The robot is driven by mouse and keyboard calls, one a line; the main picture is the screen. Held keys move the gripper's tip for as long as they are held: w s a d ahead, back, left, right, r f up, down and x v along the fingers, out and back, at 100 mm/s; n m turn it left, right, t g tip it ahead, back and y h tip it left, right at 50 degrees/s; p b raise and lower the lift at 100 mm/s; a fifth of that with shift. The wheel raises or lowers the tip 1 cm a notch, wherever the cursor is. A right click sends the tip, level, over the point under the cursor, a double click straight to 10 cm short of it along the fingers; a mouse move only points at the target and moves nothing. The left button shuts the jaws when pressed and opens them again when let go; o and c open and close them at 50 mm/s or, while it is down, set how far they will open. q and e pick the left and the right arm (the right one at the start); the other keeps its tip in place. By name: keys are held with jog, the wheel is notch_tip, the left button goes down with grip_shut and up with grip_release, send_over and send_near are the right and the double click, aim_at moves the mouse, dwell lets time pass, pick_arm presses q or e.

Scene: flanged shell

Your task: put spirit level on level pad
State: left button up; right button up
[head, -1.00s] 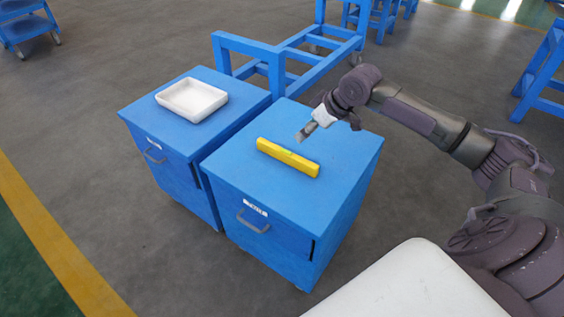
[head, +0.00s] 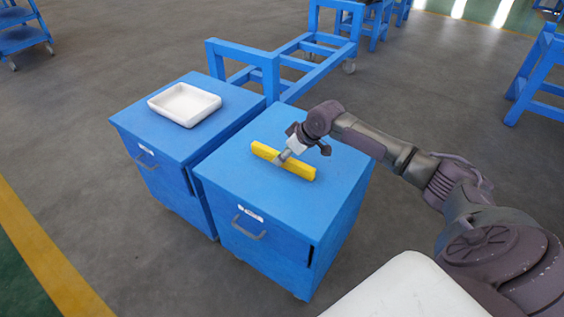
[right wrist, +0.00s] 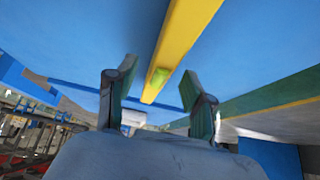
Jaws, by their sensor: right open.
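The yellow spirit level (head: 300,167) lies flat on top of the right blue cabinet. My right gripper (head: 282,157) is over the middle of the level and covers part of it in the head view. In the right wrist view the two fingers (right wrist: 158,92) are spread, with the yellow bar (right wrist: 180,38) and its green vial showing between them. I cannot tell whether the fingers touch it. No separate level pad can be made out. My left gripper is not in view.
A shallow white tray (head: 184,103) sits on the left blue cabinet (head: 135,119). The right blue cabinet (head: 235,182) stands beside it with a narrow gap. A blue frame (head: 240,50) stands behind them. The right cabinet's top is otherwise clear.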

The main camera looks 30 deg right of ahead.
jog(key=shift+x, duration=1.15)
jog(key=shift+r, duration=0.1)
grip_shut()
